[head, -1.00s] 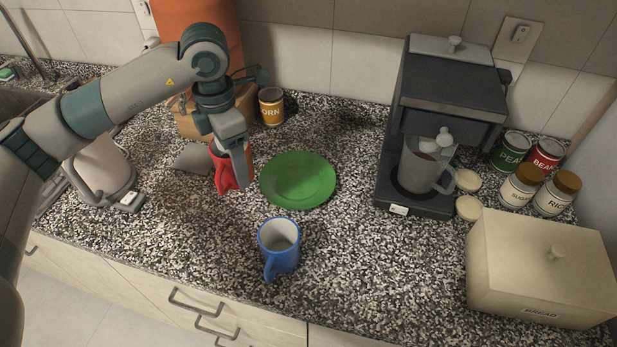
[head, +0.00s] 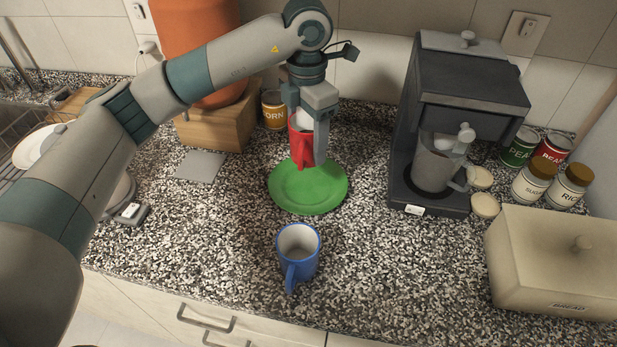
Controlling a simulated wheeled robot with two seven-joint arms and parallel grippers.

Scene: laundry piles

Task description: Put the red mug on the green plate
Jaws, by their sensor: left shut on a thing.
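The red mug (head: 300,148) is in my left gripper (head: 310,140), whose fingers are shut on it from above. The mug looks upright and shows in front of the back part of the green plate (head: 308,198). The fingers hide part of the mug. The green plate lies flat on the counter and has nothing else on it. I cannot tell whether the mug's base touches the plate or hangs above it. My right gripper is not in view.
A blue mug (head: 298,252) stands on the speckled counter in front of the plate. A coffee machine (head: 455,85) holding a grey mug stands to the right. A corn can (head: 273,112) and wooden block (head: 222,125) stand behind left. A bread box (head: 550,262) is front right.

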